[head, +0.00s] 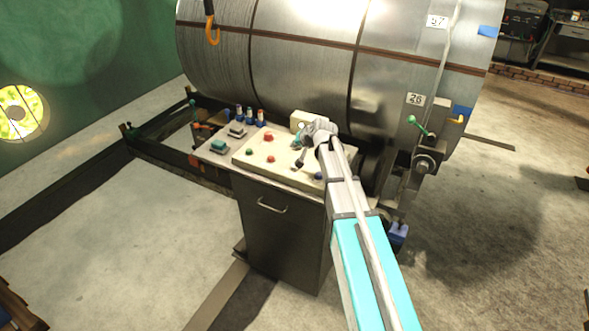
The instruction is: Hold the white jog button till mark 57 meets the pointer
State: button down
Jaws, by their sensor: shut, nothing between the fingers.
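A large grey metal drum (300,45) carries number plates. Mark 57 (436,21) is high on its right part, and a plate that looks like 26 (415,99) is lower down. A green-tipped part (418,126) stands at the drum's lower right; I cannot tell if it is the pointer. Mark 57 is well above it. My gripper (299,161) is shut and empty, low over the right part of the cream control panel (245,160). I cannot make out the white jog button; my gripper and arm cover part of the panel. Contact with the panel is unclear.
The panel has red (268,138), green (249,153) and blue (318,177) knobs. A dark cabinet (278,240) stands below it. Several small bottles (250,116) stand behind its left side. An orange hook (211,28) hangs before the drum. Concrete floor is open left and right.

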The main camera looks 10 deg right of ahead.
aim_at(294, 167)
jog(key=shift+f+b, duration=2.85)
jog(key=shift+f, duration=0.3)
jog(key=shift+f, duration=0.1)
jog(key=shift+f+b, duration=0.3)
jog(key=shift+b, duration=0.1)
jog(key=shift+f+b, duration=0.5)
dwell(3.8)
